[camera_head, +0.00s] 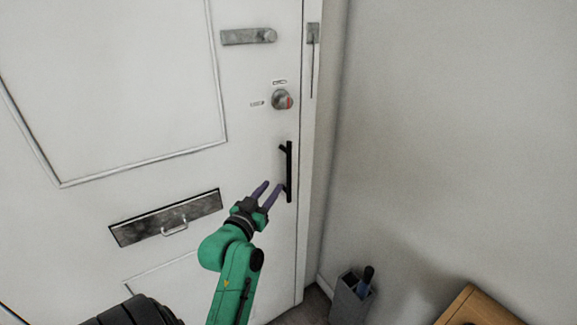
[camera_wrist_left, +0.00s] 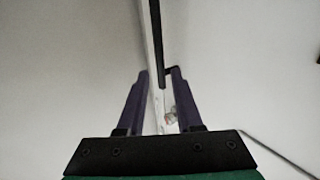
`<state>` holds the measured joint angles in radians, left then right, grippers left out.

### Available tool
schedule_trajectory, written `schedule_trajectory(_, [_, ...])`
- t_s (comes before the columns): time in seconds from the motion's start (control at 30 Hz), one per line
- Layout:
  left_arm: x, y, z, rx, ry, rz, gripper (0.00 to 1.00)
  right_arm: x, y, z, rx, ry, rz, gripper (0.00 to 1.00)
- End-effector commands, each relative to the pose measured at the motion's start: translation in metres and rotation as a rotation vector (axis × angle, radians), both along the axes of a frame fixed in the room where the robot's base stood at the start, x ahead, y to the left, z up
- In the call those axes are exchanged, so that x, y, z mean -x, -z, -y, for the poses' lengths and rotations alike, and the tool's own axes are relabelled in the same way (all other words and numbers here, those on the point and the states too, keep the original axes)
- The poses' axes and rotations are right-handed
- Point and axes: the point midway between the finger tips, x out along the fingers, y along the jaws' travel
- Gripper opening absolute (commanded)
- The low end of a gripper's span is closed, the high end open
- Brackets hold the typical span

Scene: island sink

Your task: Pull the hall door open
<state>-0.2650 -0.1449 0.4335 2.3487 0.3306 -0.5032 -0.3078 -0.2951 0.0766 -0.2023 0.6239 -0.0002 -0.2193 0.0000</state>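The white hall door (camera_head: 110,60) fills the left of the head view and looks shut against its frame (camera_head: 308,150). A black vertical bar handle (camera_head: 289,172) stands near its right edge. My left gripper (camera_head: 270,188) is just left of the handle's lower half, fingers apart and pointing up at it. In the left wrist view the two purple fingers (camera_wrist_left: 158,95) are spread, with the dark handle bar (camera_wrist_left: 157,45) showing beyond and between them. I cannot tell whether a finger touches the handle. My right gripper is not in view.
A round lock knob (camera_head: 281,99) and a metal latch plate (camera_head: 248,36) sit above the handle. A letter slot (camera_head: 166,218) is lower left. A grey bin (camera_head: 350,298) and a wooden furniture piece (camera_head: 480,308) stand by the right wall.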

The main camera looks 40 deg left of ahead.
Motion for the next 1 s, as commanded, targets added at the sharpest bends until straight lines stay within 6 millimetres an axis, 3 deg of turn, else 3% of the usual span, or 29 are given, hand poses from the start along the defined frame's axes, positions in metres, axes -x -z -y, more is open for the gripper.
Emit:
schedule_trajectory(0.2, [-0.057,-0.006,-0.017,0.001,0.001,0.004,0.34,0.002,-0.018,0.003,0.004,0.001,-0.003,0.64])
schedule_trajectory(0.4, [-0.102,-0.004,-0.031,0.000,0.000,0.002,0.34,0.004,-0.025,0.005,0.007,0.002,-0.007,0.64])
schedule_trajectory(0.53, [-0.116,-0.002,-0.035,0.000,0.000,0.000,0.34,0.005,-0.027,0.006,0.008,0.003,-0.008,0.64])
schedule_trajectory(0.8, [-0.118,-0.001,-0.036,-0.001,0.000,0.000,0.34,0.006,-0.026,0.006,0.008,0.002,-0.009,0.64])
schedule_trajectory(0.9, [-0.118,-0.001,-0.036,-0.001,0.000,0.000,0.00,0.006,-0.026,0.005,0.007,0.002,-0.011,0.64])
schedule_trajectory(1.0, [-0.118,-0.001,-0.036,-0.001,0.000,0.000,0.00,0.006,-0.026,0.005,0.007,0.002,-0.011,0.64])
